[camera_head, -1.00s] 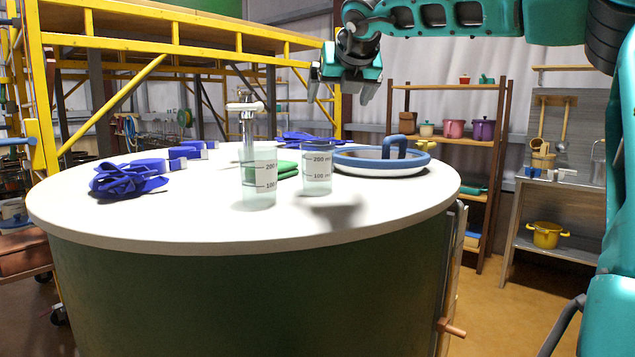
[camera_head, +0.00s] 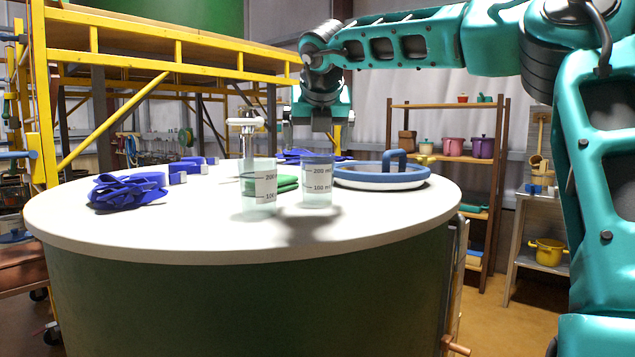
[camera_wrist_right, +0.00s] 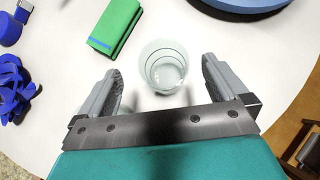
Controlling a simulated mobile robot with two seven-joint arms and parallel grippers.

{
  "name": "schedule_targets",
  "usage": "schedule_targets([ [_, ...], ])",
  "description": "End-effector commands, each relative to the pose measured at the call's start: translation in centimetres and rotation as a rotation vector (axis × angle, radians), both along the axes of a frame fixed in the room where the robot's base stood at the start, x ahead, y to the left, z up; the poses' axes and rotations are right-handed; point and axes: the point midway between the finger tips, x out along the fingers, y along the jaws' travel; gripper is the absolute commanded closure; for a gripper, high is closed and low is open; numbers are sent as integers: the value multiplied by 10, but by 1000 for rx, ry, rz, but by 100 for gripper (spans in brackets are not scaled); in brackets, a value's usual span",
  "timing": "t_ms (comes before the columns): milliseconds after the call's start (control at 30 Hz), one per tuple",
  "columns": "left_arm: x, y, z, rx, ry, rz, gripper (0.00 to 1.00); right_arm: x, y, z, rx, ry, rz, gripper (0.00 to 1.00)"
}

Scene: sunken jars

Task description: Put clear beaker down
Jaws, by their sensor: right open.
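Two clear beakers with volume marks stand upright on the round white table (camera_head: 120,228), the left beaker (camera_head: 259,189) a little nearer than the right beaker (camera_head: 318,183). My left gripper is not in view.
A blue-rimmed round tray (camera_head: 380,183) with a handle stands to the right. A metal tap (camera_head: 245,125) rises behind the left beaker. Blue straps (camera_head: 128,190) lie at left. The front of the table is clear.

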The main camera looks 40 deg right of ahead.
Motion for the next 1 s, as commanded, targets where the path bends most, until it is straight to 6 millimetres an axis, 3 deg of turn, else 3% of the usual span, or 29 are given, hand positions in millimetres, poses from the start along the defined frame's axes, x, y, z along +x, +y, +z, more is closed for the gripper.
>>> schedule_targets([
  [300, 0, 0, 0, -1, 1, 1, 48, 19, -21, -35, 1, 3, -1, 0],
  [600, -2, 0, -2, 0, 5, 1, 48, 22, -23, -38, 1, 0, 1, 0],
  [1000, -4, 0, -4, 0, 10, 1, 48, 21, -23, -38, 1, 0, 1, 37],
])
